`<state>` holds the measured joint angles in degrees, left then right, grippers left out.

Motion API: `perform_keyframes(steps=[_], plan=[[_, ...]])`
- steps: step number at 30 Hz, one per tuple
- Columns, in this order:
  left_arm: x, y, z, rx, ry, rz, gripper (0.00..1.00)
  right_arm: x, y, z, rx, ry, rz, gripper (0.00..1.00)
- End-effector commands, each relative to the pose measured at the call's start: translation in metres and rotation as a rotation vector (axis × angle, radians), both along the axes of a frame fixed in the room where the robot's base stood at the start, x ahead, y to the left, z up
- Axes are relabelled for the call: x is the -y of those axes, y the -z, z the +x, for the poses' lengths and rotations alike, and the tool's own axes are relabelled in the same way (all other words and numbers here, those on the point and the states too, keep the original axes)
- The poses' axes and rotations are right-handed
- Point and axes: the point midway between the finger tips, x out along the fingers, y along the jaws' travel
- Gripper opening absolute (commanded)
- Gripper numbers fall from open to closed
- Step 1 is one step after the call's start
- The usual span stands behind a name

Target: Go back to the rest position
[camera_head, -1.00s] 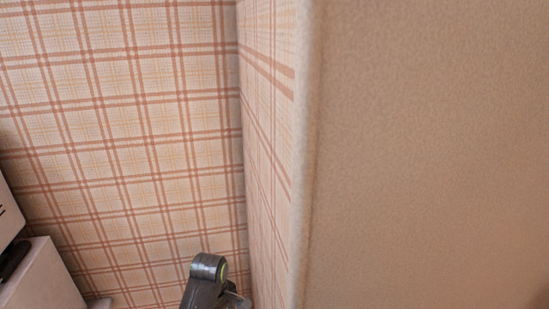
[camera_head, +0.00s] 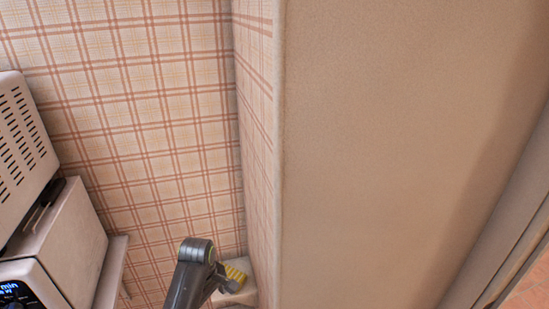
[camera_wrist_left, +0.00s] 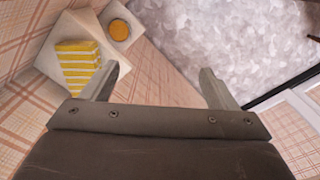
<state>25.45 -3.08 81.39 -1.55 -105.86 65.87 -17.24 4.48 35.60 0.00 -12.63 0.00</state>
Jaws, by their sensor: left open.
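My left gripper (camera_wrist_left: 160,69) shows in the left wrist view, with its two fingers spread apart and nothing between them. A grey jointed part of my arm (camera_head: 195,262) rises from the bottom edge of the head view, beside the wall corner. The left fingers themselves cannot be made out there. My right gripper is in neither view.
White appliances (camera_head: 70,235) stand left. A beige wall (camera_head: 390,150) fills the right.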

Motion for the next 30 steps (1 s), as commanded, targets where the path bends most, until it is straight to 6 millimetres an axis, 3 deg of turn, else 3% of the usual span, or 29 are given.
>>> perform_keyframes(steps=[11, 17, 20, 24, 30], plan=[[-0.023, 0.106, -0.029, 0.011, 0.153, 0.007, 0.81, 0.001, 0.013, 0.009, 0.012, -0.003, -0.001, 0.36], [-0.046, 0.199, -0.077, 0.019, 0.296, 0.017, 0.81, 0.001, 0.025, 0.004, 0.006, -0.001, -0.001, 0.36], [-0.063, 0.26, -0.121, 0.023, 0.401, 0.03, 0.81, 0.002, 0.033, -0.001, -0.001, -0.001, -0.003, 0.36], [-0.085, 0.333, -0.198, 0.032, 0.554, 0.052, 0.81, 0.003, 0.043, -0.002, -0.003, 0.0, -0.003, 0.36], [-0.114, 0.408, -0.323, 0.037, 0.77, 0.092, 0.81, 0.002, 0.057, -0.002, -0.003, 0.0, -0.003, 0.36]])
